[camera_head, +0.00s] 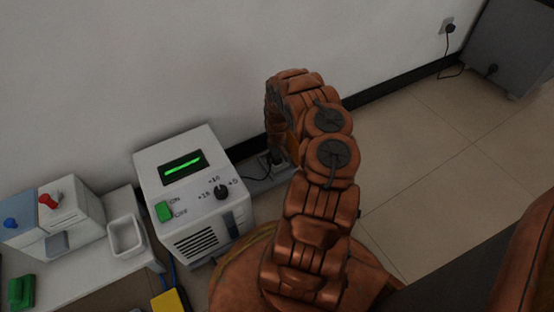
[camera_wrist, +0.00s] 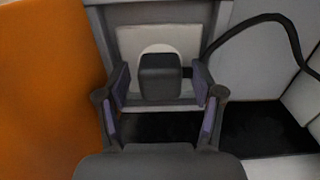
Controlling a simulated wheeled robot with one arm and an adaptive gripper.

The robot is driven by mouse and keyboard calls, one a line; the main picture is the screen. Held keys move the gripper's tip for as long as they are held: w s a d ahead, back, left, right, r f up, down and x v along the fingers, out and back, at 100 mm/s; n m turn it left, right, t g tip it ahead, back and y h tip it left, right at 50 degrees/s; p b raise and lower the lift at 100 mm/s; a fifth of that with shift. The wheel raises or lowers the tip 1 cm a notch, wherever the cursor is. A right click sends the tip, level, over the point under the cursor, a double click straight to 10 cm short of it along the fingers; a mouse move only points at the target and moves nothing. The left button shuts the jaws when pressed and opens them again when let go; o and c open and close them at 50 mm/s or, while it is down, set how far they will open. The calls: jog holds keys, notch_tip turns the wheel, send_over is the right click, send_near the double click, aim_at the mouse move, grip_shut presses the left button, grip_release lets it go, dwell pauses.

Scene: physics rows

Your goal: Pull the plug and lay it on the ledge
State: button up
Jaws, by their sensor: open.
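A dark, blocky plug (camera_wrist: 160,76) sits against a pale socket plate (camera_wrist: 130,42) in the wrist view. My gripper (camera_wrist: 161,88) is open, with one finger on each side of the plug. A gap shows between each finger and the plug. A black cord (camera_wrist: 262,22) curves at the right of the wrist view. In the head view my arm hides most of the gripper, and a dark plug-like shape (camera_head: 277,158) shows beside it near the wall. A grey ledge-like strip (camera_head: 262,184) lies below it; I cannot tell for sure that it is the ledge.
A white device (camera_head: 190,190) with a lit green display stands left of my arm. Further left, a bench (camera_head: 85,265) holds a switch box (camera_head: 75,212) and a white tray (camera_head: 126,236). Another plug (camera_head: 451,28) is at the far right wall, beside a grey cabinet (camera_head: 512,45). Floor right of my arm is clear.

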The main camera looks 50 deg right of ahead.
aim_at(277, 157)
grip_shut()
dwell(0.5)
jog(key=shift+r, duration=0.15)
jog(key=shift+r+p, duration=2.9)
jog(key=shift+p, duration=0.1)
